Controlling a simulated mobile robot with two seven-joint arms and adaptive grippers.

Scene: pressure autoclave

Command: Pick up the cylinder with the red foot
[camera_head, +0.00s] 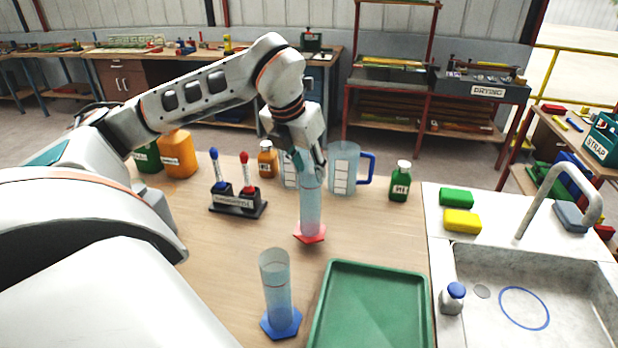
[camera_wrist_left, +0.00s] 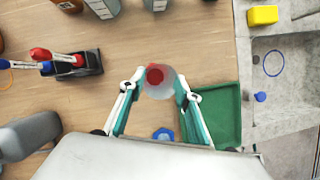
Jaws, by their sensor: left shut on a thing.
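The clear cylinder with the red foot (camera_head: 311,208) stands upright near the middle of the wooden table. My left gripper (camera_head: 308,168) reaches down from above and is shut on its upper part. In the left wrist view, the cylinder (camera_wrist_left: 160,84) is seen from above between the fingertips (camera_wrist_left: 161,79), with red showing through it. I cannot tell whether its foot touches the table. A similar cylinder with a blue foot (camera_head: 277,290) stands nearer, to the left of the green tray. My right gripper is not in view.
The green tray (camera_head: 334,272) lies at the front, left of the sink (camera_head: 478,262). A rack with blue and red pipettes (camera_head: 238,205) stands left of the gripper. A jug with a blue handle (camera_head: 344,168), an amber bottle (camera_head: 267,160) and a green bottle (camera_head: 400,182) stand behind.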

